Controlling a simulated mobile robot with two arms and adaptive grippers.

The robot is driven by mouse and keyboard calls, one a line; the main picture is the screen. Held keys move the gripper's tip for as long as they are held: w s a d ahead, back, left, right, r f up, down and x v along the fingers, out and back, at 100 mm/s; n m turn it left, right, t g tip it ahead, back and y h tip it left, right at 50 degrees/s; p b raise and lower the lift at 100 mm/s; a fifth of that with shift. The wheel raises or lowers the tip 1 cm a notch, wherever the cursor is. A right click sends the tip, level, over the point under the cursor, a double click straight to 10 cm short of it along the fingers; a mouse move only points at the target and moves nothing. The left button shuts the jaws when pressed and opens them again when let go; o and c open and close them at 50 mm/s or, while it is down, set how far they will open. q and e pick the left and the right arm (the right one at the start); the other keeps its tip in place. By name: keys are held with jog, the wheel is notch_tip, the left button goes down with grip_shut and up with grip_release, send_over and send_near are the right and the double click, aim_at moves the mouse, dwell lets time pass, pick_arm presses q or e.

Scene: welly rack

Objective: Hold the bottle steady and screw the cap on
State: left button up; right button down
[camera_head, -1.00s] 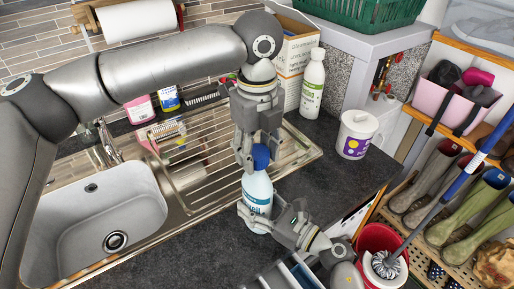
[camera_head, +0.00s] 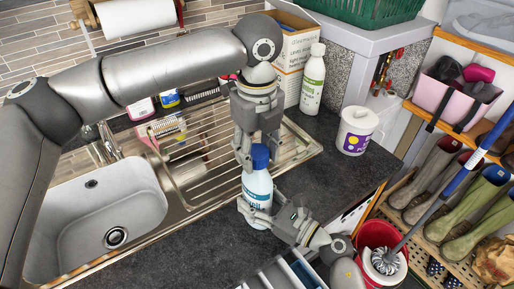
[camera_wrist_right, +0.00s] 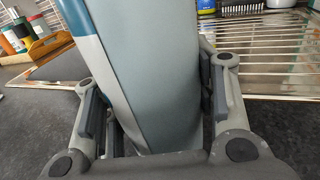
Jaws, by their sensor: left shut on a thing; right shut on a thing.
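The white bottle (camera_head: 257,190) with a blue label stands upright on the dark worktop, just in front of the draining board. Its lower body fills the middle of the right wrist view (camera_wrist_right: 152,70). My right gripper (camera_head: 254,211) is shut around the bottle's lower part, one finger on each side. The blue cap (camera_head: 260,156) sits at the top of the bottle. My left gripper (camera_head: 252,160) points down from above and is shut on the cap. The thread between cap and neck is too small to see.
The steel sink (camera_head: 100,225) and draining board (camera_head: 205,150) lie to the left. A white tub (camera_head: 356,130), another white bottle (camera_head: 313,80) and a cardboard box (camera_head: 291,60) stand behind. A red bucket (camera_head: 378,236) is at the lower right. Some worktop right of the bottle is clear.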

pick_arm(q)
jog(key=m, duration=1.5)
jog(key=shift+m, duration=0.3)
jog(key=m, duration=0.3)
jog(key=o, duration=0.7)
